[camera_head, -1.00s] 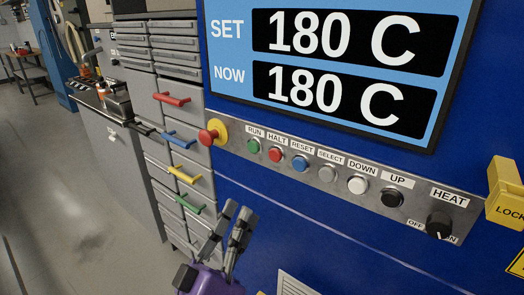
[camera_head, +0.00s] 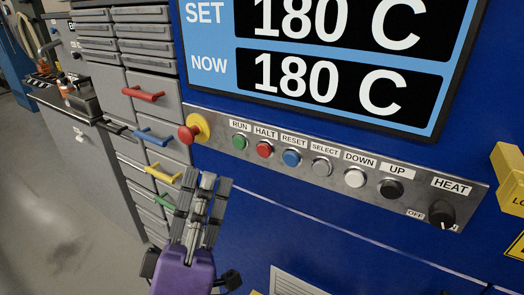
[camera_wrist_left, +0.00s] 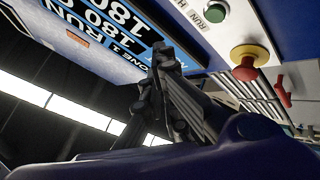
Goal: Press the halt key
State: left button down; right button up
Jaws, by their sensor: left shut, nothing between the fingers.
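The halt key is a round red button (camera_head: 264,150) under the HALT label, second from the left in the button row on the metal strip. It is uncovered in the head view. In the left wrist view only part of its label (camera_wrist_left: 186,6) shows at the top edge. My left gripper (camera_head: 206,178), with grey fingers on a purple body, is shut and empty. In the head view it appears below and left of the halt key, apart from it. Its fingers also show in the left wrist view (camera_wrist_left: 166,55). My right gripper is not in view.
The green RUN button (camera_head: 239,142) is left of the halt key and the blue RESET button (camera_head: 291,158) right of it. A red mushroom knob on a yellow base (camera_head: 190,133) sits at the strip's left end. Drawers with coloured handles (camera_head: 143,93) stand left.

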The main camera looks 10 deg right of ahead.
aim_at(263, 151)
pick_arm(q)
jog(key=w+d, duration=0.5)
jog(key=w, duration=0.1)
jog(key=shift+w+b, duration=0.3)
jog(key=shift+w, duration=0.05)
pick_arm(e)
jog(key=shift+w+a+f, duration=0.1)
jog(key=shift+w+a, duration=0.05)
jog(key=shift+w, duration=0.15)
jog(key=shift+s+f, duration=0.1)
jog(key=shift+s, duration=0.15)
pick_arm(q)
jog(key=shift+w, duration=0.1)
dwell(0.6)
jog(key=shift+w+d, duration=0.2)
jog(key=shift+w, duration=0.05)
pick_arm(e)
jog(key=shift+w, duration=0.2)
pick_arm(q)
jog(key=shift+w+d, duration=0.25)
jog(key=shift+w, duration=0.05)
dwell(0.6)
dwell(0.4)
jog(key=shift+s+a+p, duration=0.3)
jog(key=shift+s+a, duration=0.2)
jog(key=shift+s, duration=0.15)
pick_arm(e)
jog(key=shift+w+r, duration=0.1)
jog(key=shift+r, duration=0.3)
